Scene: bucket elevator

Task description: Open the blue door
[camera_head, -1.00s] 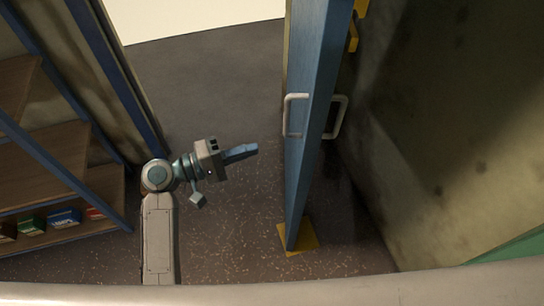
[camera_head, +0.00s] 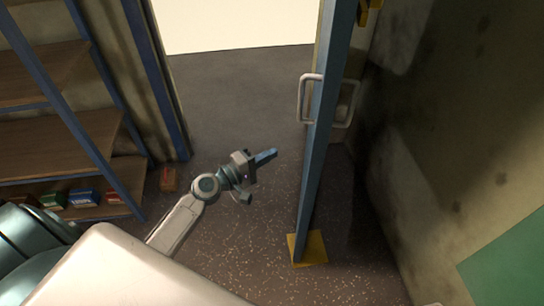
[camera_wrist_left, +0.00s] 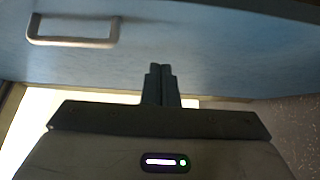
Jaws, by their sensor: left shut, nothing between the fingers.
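The blue door (camera_head: 325,120) stands open, seen nearly edge-on in the head view, with its lower corner over a yellow floor plate (camera_head: 308,248). A pale handle (camera_head: 304,99) is on its left face and another (camera_head: 345,112) on its right face. My left gripper (camera_head: 272,155) is shut and empty, to the left of the door and apart from it. In the left wrist view the shut fingers (camera_wrist_left: 160,68) point toward the blue door face (camera_wrist_left: 220,50), with the handle (camera_wrist_left: 75,42) at upper left. My right gripper is not in view.
A shelf rack (camera_head: 60,140) with small boxes stands at the left. A small brown box (camera_head: 168,179) is on the floor beside it. A stained wall (camera_head: 440,150) rises right of the door. The doorway floor (camera_head: 240,90) is clear.

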